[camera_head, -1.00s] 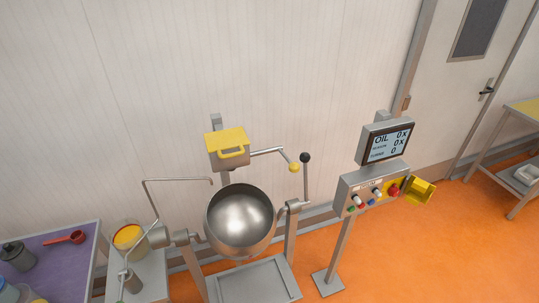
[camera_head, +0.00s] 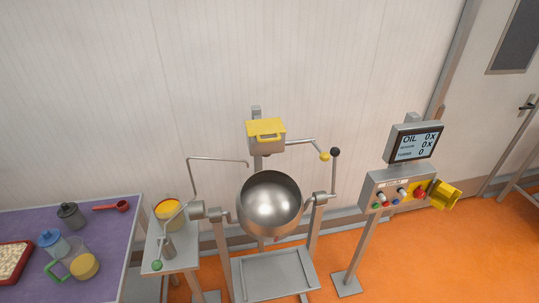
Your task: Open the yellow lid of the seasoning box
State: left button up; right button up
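The seasoning box (camera_head: 267,146) is a grey metal box mounted on a post above and behind a round steel pot. Its yellow lid (camera_head: 265,126) lies closed on top, with a yellow handle (camera_head: 266,136) at its front. Neither of my grippers is in view.
A control panel (camera_head: 398,190) with a screen stands right. A purple table (camera_head: 110,228) with jugs and a red scoop (camera_head: 113,207) is at left. Orange floor is open at right.

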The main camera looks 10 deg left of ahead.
aim_at(258, 128)
jog(key=k, duration=0.6)
jog(key=u, duration=1.15)
jog(key=i, duration=0.5)
jog(key=z, duration=0.05)
